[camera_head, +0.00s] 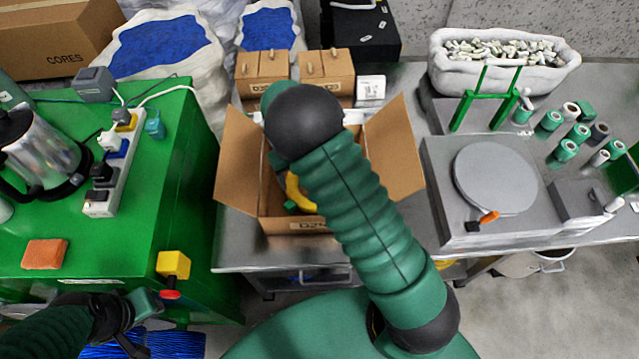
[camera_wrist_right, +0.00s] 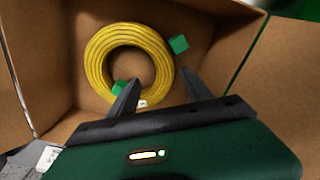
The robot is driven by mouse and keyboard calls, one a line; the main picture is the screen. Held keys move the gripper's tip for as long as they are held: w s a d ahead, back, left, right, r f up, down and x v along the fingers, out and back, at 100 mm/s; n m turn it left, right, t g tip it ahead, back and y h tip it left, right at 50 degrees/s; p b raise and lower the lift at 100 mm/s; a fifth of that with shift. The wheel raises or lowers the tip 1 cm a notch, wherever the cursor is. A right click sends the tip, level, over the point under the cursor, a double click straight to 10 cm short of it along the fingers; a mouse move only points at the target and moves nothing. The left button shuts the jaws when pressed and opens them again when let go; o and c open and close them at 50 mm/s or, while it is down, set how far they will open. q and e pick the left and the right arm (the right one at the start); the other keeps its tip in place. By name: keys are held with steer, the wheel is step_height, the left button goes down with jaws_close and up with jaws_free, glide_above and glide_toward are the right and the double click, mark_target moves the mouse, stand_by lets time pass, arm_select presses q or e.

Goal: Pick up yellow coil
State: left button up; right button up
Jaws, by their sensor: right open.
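The yellow coil (camera_wrist_right: 97,62) lies flat on the bottom of an open cardboard box (camera_head: 397,150), with green ties on it. In the head view, only part of the coil (camera_head: 295,191) shows; my right arm hides the rest. My right gripper (camera_wrist_right: 161,78) is open over the box, its two fingers pointing at the near side of the coil. Nothing is between the fingers. In the head view, this gripper is hidden behind my right arm. My left gripper (camera_head: 140,318) is low at the left, beside the green cabinet; its jaws are unclear.
The box's side flaps stand spread outward. Small cartons (camera_head: 325,70) sit behind it. To the right is a metal unit with a round grey plate (camera_head: 495,178) and several green spools (camera_head: 565,150). To the left, a green cabinet (camera_head: 180,225) carries a kettle (camera_head: 45,150) and a power strip (camera_head: 110,180).

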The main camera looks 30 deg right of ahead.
mark_target(295, 194)
steer(key=f, duration=0.1)
steer(key=a+f, duration=0.2)
steer(key=shift+w+f, duration=0.15)
steer(key=shift+f, duration=0.1)
steer(key=f, duration=0.1)
steer(key=d+f, duration=0.1)
steer(key=f, duration=0.1)
steer(key=d+f, duration=0.1)
steer(key=f, duration=0.1)
steer(key=shift+d+f, duration=0.2)
steer(key=shift+a+r, duration=0.1)
steer(key=shift+a, duration=0.2)
steer(key=shift+a+r, duration=0.2)
steer(key=shift+a, duration=0.45)
steer(key=c, duration=0.4)
steer(key=shift+a, duration=0.1)
steer(key=c, duration=0.3)
steer(key=shift+s+d, duration=0.2)
steer(key=shift+d, duration=0.1)
steer(key=c, duration=0.5)
steer(key=shift+d+f, duration=0.15)
steer(key=shift+d, duration=0.2)
jaws_close()
arm_select(q)
steer(key=shift+a+f, duration=0.15)
steer(key=shift+a, duration=0.65)
arm_select(e)
steer(key=shift+s, duration=0.1)
